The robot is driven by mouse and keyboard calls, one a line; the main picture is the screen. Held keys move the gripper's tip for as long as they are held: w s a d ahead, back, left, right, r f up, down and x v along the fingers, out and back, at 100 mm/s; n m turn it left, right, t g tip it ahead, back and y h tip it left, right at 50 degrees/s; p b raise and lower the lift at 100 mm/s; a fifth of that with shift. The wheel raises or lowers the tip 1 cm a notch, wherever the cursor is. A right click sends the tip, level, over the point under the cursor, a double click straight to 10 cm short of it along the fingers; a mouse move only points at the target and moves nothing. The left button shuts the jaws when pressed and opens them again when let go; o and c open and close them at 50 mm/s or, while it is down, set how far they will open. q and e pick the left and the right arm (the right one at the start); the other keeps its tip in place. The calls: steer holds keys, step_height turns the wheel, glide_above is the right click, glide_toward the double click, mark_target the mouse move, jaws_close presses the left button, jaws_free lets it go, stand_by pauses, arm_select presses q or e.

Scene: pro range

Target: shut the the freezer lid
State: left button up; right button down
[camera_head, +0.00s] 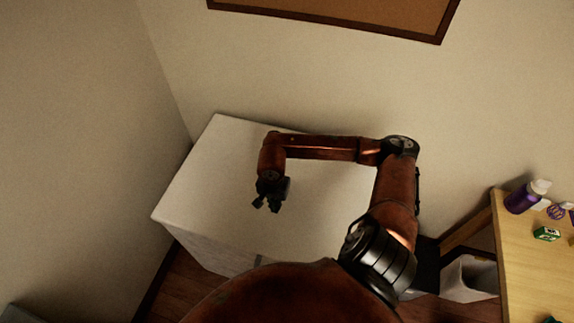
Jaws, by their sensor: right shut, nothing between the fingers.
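The white chest freezer stands in the corner, with its flat white lid (215,165) on top. The lid looks down on the freezer body (205,247), and I see no clear gap along the visible front edge. Part of the lid is hidden behind my right arm. My right gripper (267,206) is over the middle of the lid, pointing down, shut and empty. I cannot tell whether its fingertips touch the lid. My left gripper is not in view.
A wooden table (530,260) stands at the right with a purple bottle (523,198) and a small green box (546,234) on it. A whitish bin (468,280) is beside the table. Walls close in behind and left of the freezer. A cork board (350,12) hangs above.

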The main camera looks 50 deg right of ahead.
steer(key=shift+f, duration=0.1)
steer(key=shift+r+p, duration=1.4)
steer(key=shift+r, duration=2.15)
steer(key=shift+f, duration=0.1)
